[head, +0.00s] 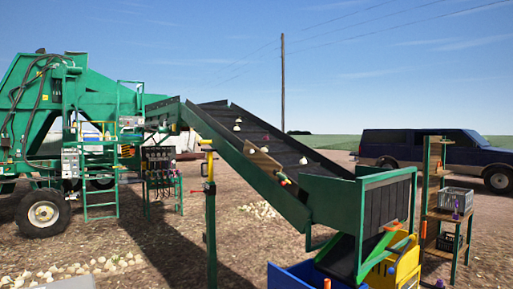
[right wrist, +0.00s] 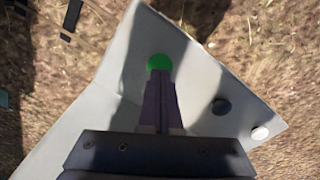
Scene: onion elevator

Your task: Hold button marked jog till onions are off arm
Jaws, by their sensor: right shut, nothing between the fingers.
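My right gripper (right wrist: 160,82) is shut and empty in the right wrist view. Its fingertips overlap the lower edge of a round green button (right wrist: 159,62) on a pale grey panel (right wrist: 62,138). I cannot tell whether the button is pressed in, and no jog label is readable. In the head view the sloping green elevator arm (head: 246,165) carries a few small onions on its dark belt (head: 283,150). One pale onion (head: 237,126) is high on the belt and another (head: 303,160) is lower down. My left gripper is not in view.
A dark button (right wrist: 221,106) and a white button (right wrist: 260,132) sit right of the green one. A blue bin (head: 300,277) and a yellow bin (head: 405,266) stand below the elevator's end. A wooden shelf (head: 440,215) and a dark blue pickup (head: 420,147) are at right.

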